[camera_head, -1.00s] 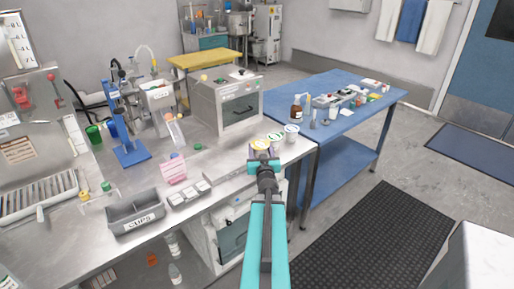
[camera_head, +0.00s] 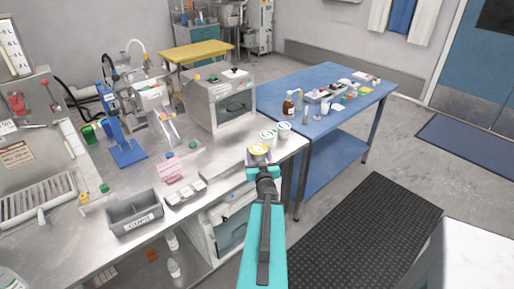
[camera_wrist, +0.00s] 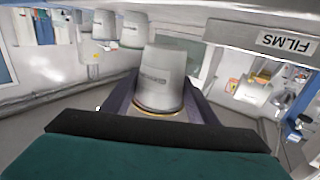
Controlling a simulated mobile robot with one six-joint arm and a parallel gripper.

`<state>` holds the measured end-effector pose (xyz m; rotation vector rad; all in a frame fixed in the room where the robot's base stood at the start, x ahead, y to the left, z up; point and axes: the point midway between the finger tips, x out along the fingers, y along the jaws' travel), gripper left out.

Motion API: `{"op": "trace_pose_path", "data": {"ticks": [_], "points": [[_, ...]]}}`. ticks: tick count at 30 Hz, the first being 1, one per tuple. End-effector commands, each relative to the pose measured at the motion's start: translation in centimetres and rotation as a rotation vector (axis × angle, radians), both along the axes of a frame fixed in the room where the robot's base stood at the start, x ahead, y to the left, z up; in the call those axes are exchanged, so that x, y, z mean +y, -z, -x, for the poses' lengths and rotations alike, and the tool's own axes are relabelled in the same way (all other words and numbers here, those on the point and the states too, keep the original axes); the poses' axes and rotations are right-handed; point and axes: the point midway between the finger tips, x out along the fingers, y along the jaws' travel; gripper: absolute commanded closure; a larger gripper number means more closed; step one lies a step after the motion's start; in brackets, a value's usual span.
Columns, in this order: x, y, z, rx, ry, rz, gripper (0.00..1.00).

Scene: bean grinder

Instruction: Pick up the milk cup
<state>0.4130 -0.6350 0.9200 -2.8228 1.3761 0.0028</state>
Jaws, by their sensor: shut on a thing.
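A small cup with a yellow-orange lid (camera_head: 258,148) is at the front edge of the steel bench in the head view. My gripper (camera_head: 260,160) is shut on it, with my arm reaching up from below. In the wrist view the pale grey cup (camera_wrist: 160,78) stands between the two dark purple fingers; its printed label is too small to read. Two similar cups, one with a green-marked lid (camera_head: 267,135) and one with a blue-marked lid (camera_head: 283,129), stand just behind it. I cannot tell from the lids which is milk, nor whether the held cup touches the bench.
A boxy metal machine (camera_head: 225,100) stands behind. A blue table (camera_head: 330,150) with bottles and small items is to the right. A films label (camera_wrist: 285,42) shows in the wrist view.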

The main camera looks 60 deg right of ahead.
Motion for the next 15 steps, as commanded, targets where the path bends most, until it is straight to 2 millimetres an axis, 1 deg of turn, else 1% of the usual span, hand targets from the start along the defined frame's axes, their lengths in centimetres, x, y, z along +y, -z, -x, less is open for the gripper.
{"op": "trace_pose_path", "data": {"ticks": [1,6,15], "points": [[0.1,-0.5,0.2,-0.002,0.001,-0.001,0.86],[0.5,-0.6,0.8,-0.001,0.005,0.0,0.86],[1.9,-0.8,2.5,-0.001,0.003,0.0,0.86]]}}
